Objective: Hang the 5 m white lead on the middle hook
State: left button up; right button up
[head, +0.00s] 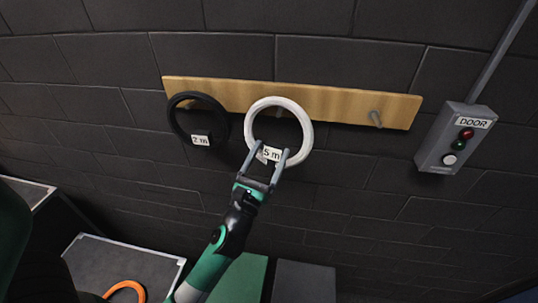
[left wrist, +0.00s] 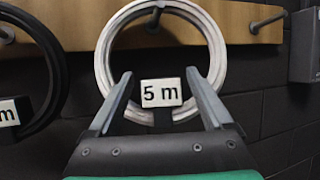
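The white lead (head: 302,112) is a coiled ring with a "5 m" tag (head: 271,153). It hangs at the middle of the wooden hook board (head: 343,104). In the left wrist view the middle hook (left wrist: 151,14) shows inside the top of the white ring (left wrist: 105,55), which appears to hang around it. My right gripper is not in view.
A black lead (head: 174,122) tagged "2 m" hangs at the board's left end. The right hook (head: 375,117) is bare. A grey DOOR button box (head: 442,148) is on the wall at right. An orange ring (head: 126,286) lies on a grey-topped box (head: 115,262) at lower left.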

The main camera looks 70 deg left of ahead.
pick_arm(q)
jog(key=shift+o, duration=0.8)
jog(key=shift+f, duration=0.25)
jog(key=shift+s+d+f, duration=0.2)
jog(key=shift+s, duration=0.05)
jog(key=b+v, duration=0.4)
jog(key=v, duration=0.6)
jog(key=shift+s+d+b, duration=0.3)
jog(key=shift+s+b, duration=0.05)
jog(key=shift+b, duration=0.05)
jog(key=shift+r, duration=0.1)
